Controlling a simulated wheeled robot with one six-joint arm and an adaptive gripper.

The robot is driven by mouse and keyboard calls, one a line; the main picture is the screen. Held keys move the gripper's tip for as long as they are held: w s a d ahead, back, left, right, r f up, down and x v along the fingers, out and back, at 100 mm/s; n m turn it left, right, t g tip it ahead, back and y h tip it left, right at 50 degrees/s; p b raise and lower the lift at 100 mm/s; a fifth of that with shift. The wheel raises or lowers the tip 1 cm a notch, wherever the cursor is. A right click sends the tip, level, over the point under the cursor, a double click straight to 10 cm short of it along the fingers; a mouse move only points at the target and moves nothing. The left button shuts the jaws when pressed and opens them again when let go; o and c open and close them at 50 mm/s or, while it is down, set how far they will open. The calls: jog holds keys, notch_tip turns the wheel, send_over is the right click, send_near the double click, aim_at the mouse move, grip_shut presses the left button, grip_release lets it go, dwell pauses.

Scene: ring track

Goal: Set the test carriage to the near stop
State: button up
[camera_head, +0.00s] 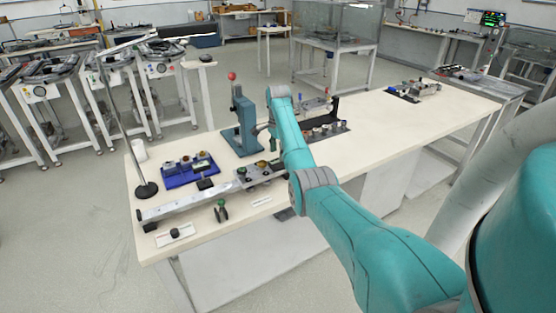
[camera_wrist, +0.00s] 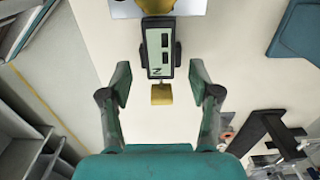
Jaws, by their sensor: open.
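A long silver rail (camera_head: 190,203) lies along the table's front left. A grey block (camera_head: 246,180), possibly the test carriage, sits at its right end with a yellowish round part (camera_head: 261,165) beside it. In the wrist view, a dark device (camera_wrist: 159,45) with a pale face, two black marks and a letter like "N" juts from under a yellow part (camera_wrist: 155,6). A yellow tab (camera_wrist: 161,94) sticks out of its lower end. My gripper (camera_wrist: 160,78) is open and empty, its fingers either side of the device, apart from it. In the head view my arm hides most of the gripper.
A teal press (camera_head: 243,125) with a red knob stands behind the rail. A blue tray (camera_head: 188,172) with parts, a green-handled tool (camera_head: 220,210) and a stand with a round black base (camera_head: 146,190) are nearby. A black fixture (camera_head: 325,130) stands right of my arm. The table's right middle is clear.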

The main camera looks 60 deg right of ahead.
notch_tip(320, 180, up, 8)
jog(key=shift+f, duration=0.25)
jog(key=shift+f, duration=0.1)
dwell(0.4)
